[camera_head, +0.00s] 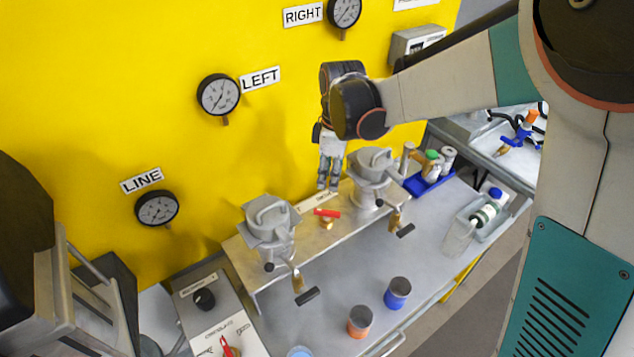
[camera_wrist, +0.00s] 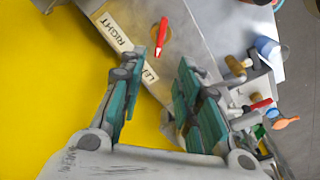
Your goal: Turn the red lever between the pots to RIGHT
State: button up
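The red lever (camera_head: 327,213) lies on a brass valve on the metal shelf between the two grey pots, the left pot (camera_head: 268,225) and the right pot (camera_head: 372,172). In the wrist view the red lever (camera_wrist: 162,36) is ahead of the fingertips, beside a white label strip (camera_wrist: 117,33) reading RIGHT and LEFT. I cannot tell which label it points to. My gripper (camera_head: 327,187) hangs above the shelf, behind the lever and left of the right pot. In the wrist view my gripper (camera_wrist: 160,68) is open and empty, its teal-padded fingers apart and not touching the lever.
The yellow wall (camera_head: 120,80) with gauges stands close behind. Handles hang from both pots at the shelf front. An orange cup (camera_head: 361,322) and a blue cup (camera_head: 397,293) stand on the table. A blue tray (camera_head: 431,180) with bottles lies right of the shelf.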

aim_at(327, 210)
jog(key=shift+h, duration=0.4)
jog(key=f+b, duration=0.1)
jog(key=f, duration=1.1)
jog(key=shift+w+a+f+b, duration=0.15)
jog(key=shift+a+f+b, duration=0.05)
jog(key=shift+f+b, duration=0.2)
grip_shut()
